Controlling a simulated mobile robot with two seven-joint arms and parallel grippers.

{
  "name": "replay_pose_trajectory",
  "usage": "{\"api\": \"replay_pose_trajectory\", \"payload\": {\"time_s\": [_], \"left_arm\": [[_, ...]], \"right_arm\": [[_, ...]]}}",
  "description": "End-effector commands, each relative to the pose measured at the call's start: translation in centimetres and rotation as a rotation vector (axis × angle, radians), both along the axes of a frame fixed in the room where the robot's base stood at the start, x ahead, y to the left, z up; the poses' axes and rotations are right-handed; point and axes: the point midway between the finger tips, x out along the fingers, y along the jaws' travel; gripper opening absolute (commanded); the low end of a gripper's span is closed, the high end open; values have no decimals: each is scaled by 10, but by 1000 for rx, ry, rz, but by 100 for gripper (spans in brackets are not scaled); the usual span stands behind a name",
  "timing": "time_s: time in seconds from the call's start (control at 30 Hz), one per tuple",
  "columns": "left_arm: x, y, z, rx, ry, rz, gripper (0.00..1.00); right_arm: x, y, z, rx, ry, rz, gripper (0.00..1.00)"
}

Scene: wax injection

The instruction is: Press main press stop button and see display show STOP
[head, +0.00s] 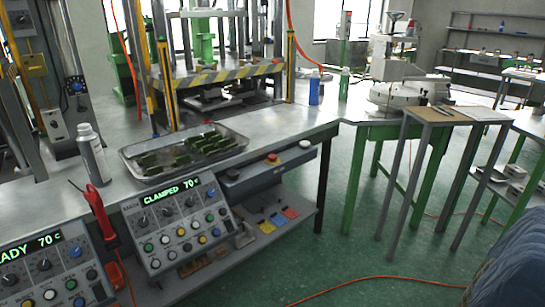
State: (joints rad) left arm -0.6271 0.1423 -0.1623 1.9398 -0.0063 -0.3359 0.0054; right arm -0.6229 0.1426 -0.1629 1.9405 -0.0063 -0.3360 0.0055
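The press (215,72) stands on the metal bench, with yellow-and-black striped edging. A control panel (180,228) on the bench front has a display (172,192) reading "CLAMPED 70 c" in green, with knobs and several coloured buttons below it. To its right, a dark grey box (262,176) on the bench edge carries a red button (272,158) and a pale button (305,144). Which button is the main press stop cannot be told from any label here. Neither of my grippers shows in the head view.
A second panel (50,265) at lower left reads "...ADY 70 c". A metal tray (130,160) with green pieces, a grey bottle (92,155) and a red-handled tool (101,212) are near the panels. An orange hose (385,278) crosses the open green floor.

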Motion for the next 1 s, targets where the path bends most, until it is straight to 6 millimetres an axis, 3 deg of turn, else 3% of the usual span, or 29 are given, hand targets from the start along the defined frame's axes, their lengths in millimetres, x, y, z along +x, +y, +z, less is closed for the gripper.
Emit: {"api": "replay_pose_trajectory", "payload": {"time_s": [0.43, 1.0], "left_arm": [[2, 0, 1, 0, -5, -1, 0], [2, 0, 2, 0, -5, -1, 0]], "right_arm": [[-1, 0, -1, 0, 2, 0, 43], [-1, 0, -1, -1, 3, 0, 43]]}}
